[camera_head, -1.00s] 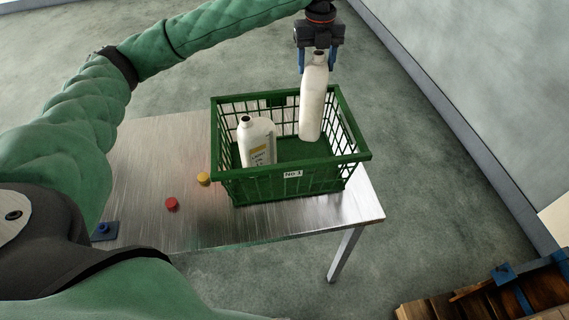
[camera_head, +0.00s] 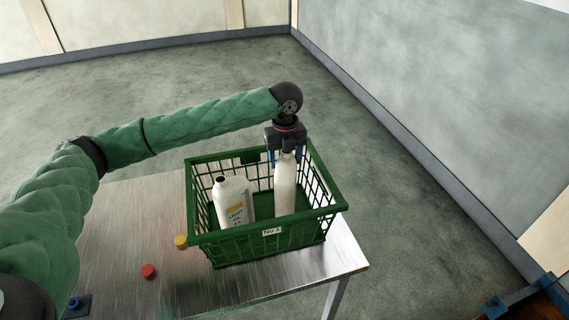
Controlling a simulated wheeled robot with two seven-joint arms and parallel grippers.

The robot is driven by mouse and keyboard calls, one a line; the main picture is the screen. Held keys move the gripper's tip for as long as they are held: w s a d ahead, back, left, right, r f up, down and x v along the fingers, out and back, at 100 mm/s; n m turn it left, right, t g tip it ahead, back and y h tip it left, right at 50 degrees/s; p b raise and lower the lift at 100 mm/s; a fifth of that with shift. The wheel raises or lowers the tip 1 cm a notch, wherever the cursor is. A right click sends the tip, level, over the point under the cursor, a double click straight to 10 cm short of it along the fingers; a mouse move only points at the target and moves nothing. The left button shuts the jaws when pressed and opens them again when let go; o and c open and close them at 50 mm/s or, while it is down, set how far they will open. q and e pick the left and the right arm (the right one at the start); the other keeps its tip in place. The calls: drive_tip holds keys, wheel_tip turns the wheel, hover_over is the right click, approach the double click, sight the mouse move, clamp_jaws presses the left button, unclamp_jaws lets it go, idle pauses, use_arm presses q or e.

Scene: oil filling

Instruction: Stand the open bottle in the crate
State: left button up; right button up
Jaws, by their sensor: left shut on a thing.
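A white bottle (camera_head: 285,188) stands nearly upright inside the green crate (camera_head: 262,247), in its right half. My left gripper (camera_head: 286,158) is above it, pointing down, with its blue fingers shut on the bottle's top. The gripper hides the bottle's mouth. Whether the bottle's base touches the crate floor cannot be told. A second white bottle (camera_head: 234,203) with a label and a dark open mouth stands in the left half of the crate, apart from the held one. My right gripper is not in view.
The crate stands on a metal table (camera_head: 130,215). A yellow cap (camera_head: 180,242) lies beside the crate's left side, and a red cap (camera_head: 148,271) lies nearer the front. A blue fixture (camera_head: 76,304) is at the table's lower left. A wooden pallet-like object (camera_head: 530,300) is at lower right.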

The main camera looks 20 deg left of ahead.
use_arm(q)
drive_tip(key=shift+f+p, duration=0.3)
drive_tip(key=shift+f, duration=1.05)
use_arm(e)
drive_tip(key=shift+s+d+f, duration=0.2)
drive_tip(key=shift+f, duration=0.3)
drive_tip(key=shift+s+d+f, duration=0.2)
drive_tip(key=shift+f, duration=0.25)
use_arm(q)
drive_tip(key=o, duration=1.3)
drive_tip(key=shift+f, duration=0.1)
drive_tip(key=shift+c, duration=0.2)
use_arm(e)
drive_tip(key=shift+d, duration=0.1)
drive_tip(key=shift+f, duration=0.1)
use_arm(q)
drive_tip(key=shift+r, duration=0.3)
wheel_tip(320, 180, up, 10)
drive_tip(key=b, duration=0.4)
drive_tip(key=shift+w, duration=0.1)
drive_tip(key=shift+r, duration=0.85)
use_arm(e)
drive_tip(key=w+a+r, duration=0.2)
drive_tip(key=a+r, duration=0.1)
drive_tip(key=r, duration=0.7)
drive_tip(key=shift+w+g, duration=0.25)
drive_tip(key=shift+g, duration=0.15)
